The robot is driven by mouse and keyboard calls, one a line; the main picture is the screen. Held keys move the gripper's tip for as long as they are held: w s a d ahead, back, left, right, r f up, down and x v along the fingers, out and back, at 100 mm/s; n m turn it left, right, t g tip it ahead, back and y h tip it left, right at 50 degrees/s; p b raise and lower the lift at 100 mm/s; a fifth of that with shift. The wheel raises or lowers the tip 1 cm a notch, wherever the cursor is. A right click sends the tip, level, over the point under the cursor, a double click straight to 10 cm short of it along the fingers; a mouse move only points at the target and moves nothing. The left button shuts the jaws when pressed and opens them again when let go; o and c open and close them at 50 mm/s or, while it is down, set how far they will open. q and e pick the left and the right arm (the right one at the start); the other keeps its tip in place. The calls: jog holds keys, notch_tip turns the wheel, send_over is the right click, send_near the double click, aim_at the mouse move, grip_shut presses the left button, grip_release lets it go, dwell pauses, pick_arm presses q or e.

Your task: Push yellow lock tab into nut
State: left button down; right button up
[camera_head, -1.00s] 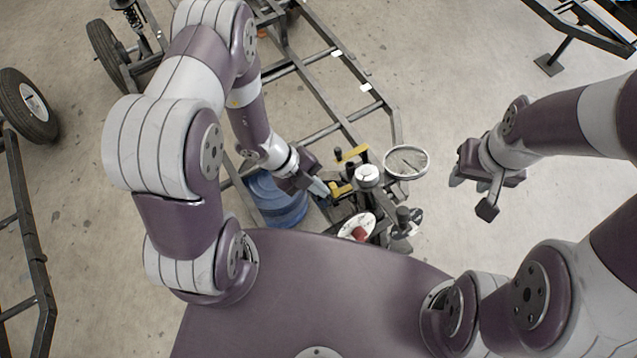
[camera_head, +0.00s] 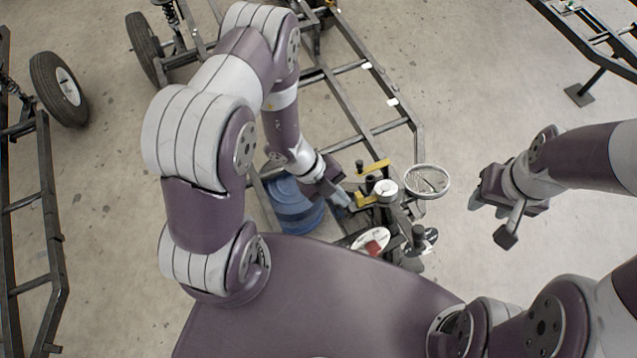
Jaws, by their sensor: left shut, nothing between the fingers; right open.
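In the head view, two yellow parts show on the dark spring fixture in the middle: an upper yellow bar (camera_head: 374,168) and a lower yellow piece (camera_head: 366,200), which may be the lock tab. A round silver-white part (camera_head: 386,190), possibly the nut, sits just right of them. My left gripper (camera_head: 344,202) is shut and empty, its fingertips at or very near the left end of the lower yellow piece. I cannot tell whether they touch. My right gripper (camera_head: 489,220) is open and empty, apart from the fixture on the right.
A wire-mesh round dish (camera_head: 427,181) stands right of the fixture. A blue drum (camera_head: 290,208) stands left, beneath my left gripper. A white disc with a red part (camera_head: 370,241) lies in front. A dark metal frame (camera_head: 362,106) extends behind. Floor between the fixture and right gripper is clear.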

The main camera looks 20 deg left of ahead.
pick_arm(q)
jog(key=s+a+f+v, duration=0.1)
jog(key=s+v, duration=0.1)
jog(key=v, duration=0.9)
jog(key=shift+a+r+p, duration=0.15)
jog(key=shift+p, duration=0.2)
pick_arm(e)
jog(key=shift+s+a+r, duration=0.45)
jog(key=shift+s+r, duration=0.05)
jog(key=shift+r, duration=0.15)
pick_arm(q)
jog(key=shift+w, duration=0.15)
pick_arm(e)
jog(key=shift+w+d, duration=0.1)
